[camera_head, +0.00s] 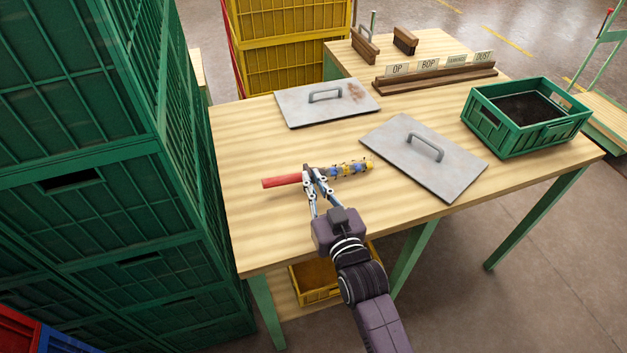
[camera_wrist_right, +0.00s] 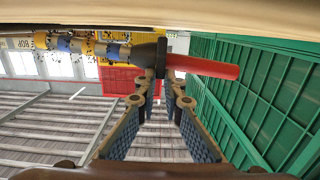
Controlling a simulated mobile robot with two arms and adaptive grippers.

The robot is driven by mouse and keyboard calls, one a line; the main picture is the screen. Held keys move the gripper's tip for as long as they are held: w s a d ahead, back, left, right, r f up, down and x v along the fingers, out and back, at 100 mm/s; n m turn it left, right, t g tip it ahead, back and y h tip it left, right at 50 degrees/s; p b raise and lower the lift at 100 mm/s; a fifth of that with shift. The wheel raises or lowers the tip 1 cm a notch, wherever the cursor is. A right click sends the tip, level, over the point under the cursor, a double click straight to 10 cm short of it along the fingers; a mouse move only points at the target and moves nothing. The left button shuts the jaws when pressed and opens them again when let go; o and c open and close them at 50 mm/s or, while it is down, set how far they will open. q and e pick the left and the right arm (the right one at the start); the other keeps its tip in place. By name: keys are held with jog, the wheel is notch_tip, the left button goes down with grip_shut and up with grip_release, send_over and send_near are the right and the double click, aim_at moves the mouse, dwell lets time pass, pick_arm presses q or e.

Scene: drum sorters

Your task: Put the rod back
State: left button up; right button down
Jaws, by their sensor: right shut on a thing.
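The rod has a red handle (camera_head: 281,181) and a shaft banded in blue and yellow with dark bits on it (camera_head: 352,169). My right gripper (camera_head: 309,173) is shut on the rod near the inner end of the handle, by a dark collar. The rod lies level, over or on the left part of the wooden table (camera_head: 250,225); I cannot tell whether it touches. In the right wrist view, the red handle (camera_wrist_right: 210,66) points right and the banded shaft (camera_wrist_right: 85,48) points left, with the fingertips (camera_wrist_right: 161,72) at the dark collar. My left gripper is out of view.
Two grey plates with handles (camera_head: 300,108) (camera_head: 385,140) lie on the table. Behind them stands a wooden rack (camera_head: 436,78) with label cards. A green crate of dark material (camera_head: 543,136) stands at right. Tall green crates (camera_head: 90,190) rise at left. A yellow crate (camera_head: 316,294) sits below the table.

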jog(key=shift+f+b, duration=0.3)
jog(key=shift+f, duration=0.15)
dwell(0.5)
jog(key=c, duration=2)
grip_release()
jog(key=shift+o, duration=0.2)
jog(key=shift+f, duration=0.25)
jog(key=v, duration=1.2)
jog(key=shift+r, duration=0.15)
